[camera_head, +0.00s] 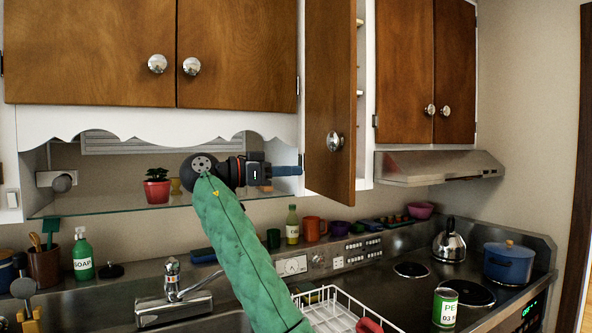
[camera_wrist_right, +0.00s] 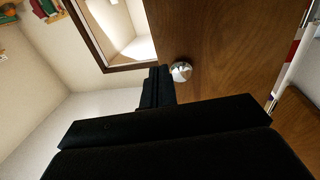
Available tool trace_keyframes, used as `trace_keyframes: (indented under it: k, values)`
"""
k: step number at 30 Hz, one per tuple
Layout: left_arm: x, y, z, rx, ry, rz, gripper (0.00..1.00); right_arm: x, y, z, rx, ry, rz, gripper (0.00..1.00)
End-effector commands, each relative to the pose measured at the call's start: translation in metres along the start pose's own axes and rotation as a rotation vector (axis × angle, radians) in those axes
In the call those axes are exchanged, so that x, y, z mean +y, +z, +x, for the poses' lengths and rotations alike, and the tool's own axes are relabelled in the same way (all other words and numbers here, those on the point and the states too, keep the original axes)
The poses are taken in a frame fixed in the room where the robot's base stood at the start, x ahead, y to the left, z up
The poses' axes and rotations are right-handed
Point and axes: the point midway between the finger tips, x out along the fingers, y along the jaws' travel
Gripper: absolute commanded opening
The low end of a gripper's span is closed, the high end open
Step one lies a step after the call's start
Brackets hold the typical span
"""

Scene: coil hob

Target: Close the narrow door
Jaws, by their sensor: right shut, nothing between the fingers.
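The narrow door (camera_head: 320,100) is a brown wooden cabinet door with a round silver knob (camera_head: 335,141). It stands partly open, its free edge swung out toward me, and shelf edges show behind it. My right gripper (camera_head: 286,171) is shut and empty, at the left of the door's outer face near its lower part. In the right wrist view the shut fingers (camera_wrist_right: 157,88) point toward the door (camera_wrist_right: 225,50), with the knob (camera_wrist_right: 181,72) just right of the tips. Whether they touch the door I cannot tell.
A glass shelf (camera_head: 120,208) with a potted plant (camera_head: 157,187) lies below and left of my right gripper. Closed cabinets (camera_head: 90,50) flank the narrow one. The range hood (camera_head: 440,165) is to the right. A white dish rack (camera_head: 335,306) stands below.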

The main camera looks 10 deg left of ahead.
Motion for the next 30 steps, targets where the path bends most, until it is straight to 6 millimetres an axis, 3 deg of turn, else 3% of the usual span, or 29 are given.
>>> trace_keyframes:
  k: [17,23,30]
  values:
    - [-0.025,0.01,-0.058,-0.111,-0.072,-0.037,0.85,0.0,-0.003,0.098,0.0,0.002,0.0,0.0]
    - [-0.03,0.011,-0.046,-0.128,-0.081,-0.041,0.85,0.0,0.0,0.113,0.0,0.001,-0.002,0.0]
    - [-0.031,0.012,-0.043,-0.13,-0.082,-0.042,0.85,0.0,0.001,0.116,-0.001,0.0,-0.002,0.0]
